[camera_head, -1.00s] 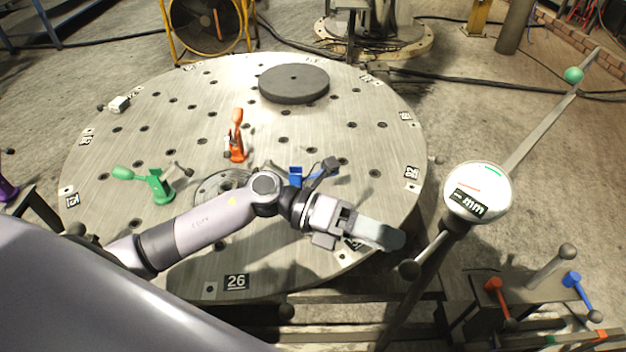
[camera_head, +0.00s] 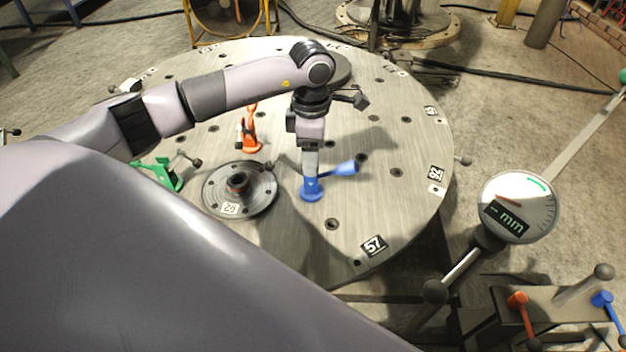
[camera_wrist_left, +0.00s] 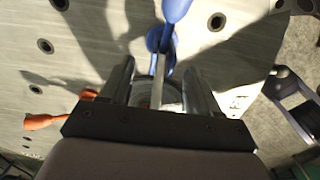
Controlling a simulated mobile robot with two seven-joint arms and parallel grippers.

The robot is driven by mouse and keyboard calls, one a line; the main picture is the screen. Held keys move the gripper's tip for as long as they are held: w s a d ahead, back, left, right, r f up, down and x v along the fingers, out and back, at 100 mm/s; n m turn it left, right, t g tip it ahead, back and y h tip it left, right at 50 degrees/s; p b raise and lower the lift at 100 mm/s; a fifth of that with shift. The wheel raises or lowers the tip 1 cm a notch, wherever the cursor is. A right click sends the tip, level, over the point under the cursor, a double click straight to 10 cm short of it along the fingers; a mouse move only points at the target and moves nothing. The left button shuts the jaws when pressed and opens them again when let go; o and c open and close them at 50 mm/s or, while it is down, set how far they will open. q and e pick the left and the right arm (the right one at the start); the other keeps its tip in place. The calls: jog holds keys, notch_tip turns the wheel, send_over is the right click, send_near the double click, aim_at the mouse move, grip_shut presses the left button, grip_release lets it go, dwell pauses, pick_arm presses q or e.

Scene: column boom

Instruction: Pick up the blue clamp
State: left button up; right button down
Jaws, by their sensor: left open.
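The blue clamp (camera_head: 312,190) stands on the round metal table, its blue handle pointing right. My left gripper (camera_head: 311,168) points down over it, and its fingers hide part of the clamp. In the left wrist view the clamp (camera_wrist_left: 161,42) lies just beyond the fingertips, with its handle at the top edge. There the two fingers of my left gripper (camera_wrist_left: 159,84) are apart, and a thin metal bar shows between them. I cannot tell whether the fingers touch the clamp. My right gripper is not in view.
A dark flanged disc (camera_head: 262,199) lies left of the blue clamp. An orange clamp (camera_head: 250,135) and a green clamp (camera_head: 163,176) stand farther left. A dial gauge (camera_head: 517,207) stands off the table at right. The table's right side is mostly clear.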

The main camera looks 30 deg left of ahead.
pick_arm(q)
jog(key=f, duration=0.4)
jog(key=shift+s+f, duration=0.2)
jog(key=shift+f, duration=0.1)
jog(key=shift+c, duration=0.3)
jog(key=c, duration=1)
jog(key=shift+w+r, duration=0.1)
jog(key=shift+r, duration=0.1)
jog(key=shift+r, duration=0.2)
notch_tip(320, 180, up, 20)
jog(key=shift+f, duration=0.25)
